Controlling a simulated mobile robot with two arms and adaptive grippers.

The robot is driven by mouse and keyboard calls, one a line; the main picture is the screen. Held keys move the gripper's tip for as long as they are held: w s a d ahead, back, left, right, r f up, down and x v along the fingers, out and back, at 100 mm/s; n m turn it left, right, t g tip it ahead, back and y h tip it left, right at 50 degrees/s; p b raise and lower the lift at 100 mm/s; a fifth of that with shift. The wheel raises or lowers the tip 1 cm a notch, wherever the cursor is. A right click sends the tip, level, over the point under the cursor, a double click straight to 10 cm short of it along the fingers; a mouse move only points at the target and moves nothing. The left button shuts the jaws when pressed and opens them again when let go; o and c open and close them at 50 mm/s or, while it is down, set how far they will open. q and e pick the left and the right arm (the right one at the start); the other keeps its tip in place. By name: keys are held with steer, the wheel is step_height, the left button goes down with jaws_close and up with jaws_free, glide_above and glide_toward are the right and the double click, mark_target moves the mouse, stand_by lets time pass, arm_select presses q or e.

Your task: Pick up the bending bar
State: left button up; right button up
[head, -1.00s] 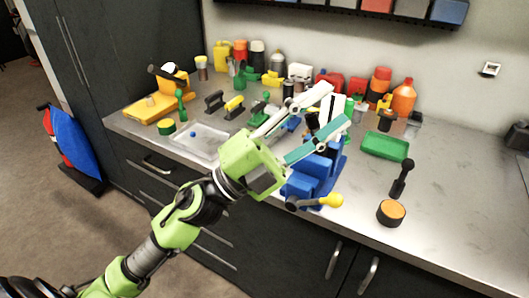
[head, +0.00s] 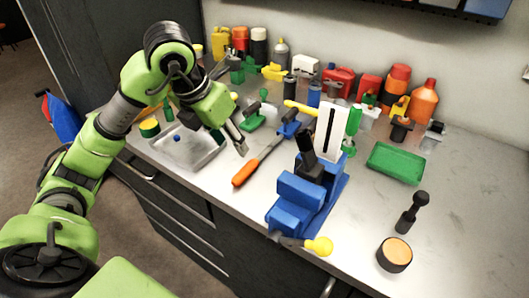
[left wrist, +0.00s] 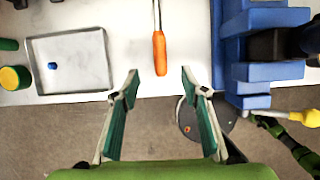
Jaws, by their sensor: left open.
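A metal bar with an orange handle (head: 244,173), which looks like the bending bar, lies on the bench left of the blue vise. Its handle lies near the front edge and its shaft points back. In the left wrist view its orange handle (left wrist: 159,54) is upright in the picture, centred ahead of the gap between my fingertips. My left gripper (head: 236,108) is open and empty, above the bench to the left of the bar. In the left wrist view both fingers of the left gripper (left wrist: 160,78) are spread wide and apart from the handle.
The blue vise (head: 290,202), with a yellow-knobbed lever (head: 318,246), stands right of the bar. A shallow metal tray (head: 205,160) with a small blue piece lies to the left. Bottles and cans line the wall. A green tray (head: 395,163) lies right.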

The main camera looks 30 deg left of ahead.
mark_target(244, 169)
arm_select(q)
step_height(244, 169, down, 4)
steer(key=shift+w+a+f, duration=0.15)
steer(key=shift+f, duration=0.05)
steer(key=x, duration=0.2)
steer(key=shift+w+f+p, duration=0.25)
steer(key=shift+w+p, duration=0.05)
steer(key=shift+w, duration=0.05)
steer(key=shift+w+f, duration=0.2)
steer(key=shift+f, duration=0.1)
steer(key=shift+w+f+p, duration=0.1)
steer(key=shift+f+p, duration=0.35)
steer(key=shift+f, duration=0.15)
steer(key=x, duration=0.1)
steer(key=p+x, duration=0.1)
steer(key=x, duration=0.1)
steer(key=shift+d+f, duration=0.2)
steer(key=shift+f, duration=0.05)
steer(key=shift+w+f, duration=0.2)
jaws_close()
arm_select(e)
steer(key=s, duration=0.1)
steer(key=s+r, duration=0.2)
steer(key=shift+d+r, duration=0.25)
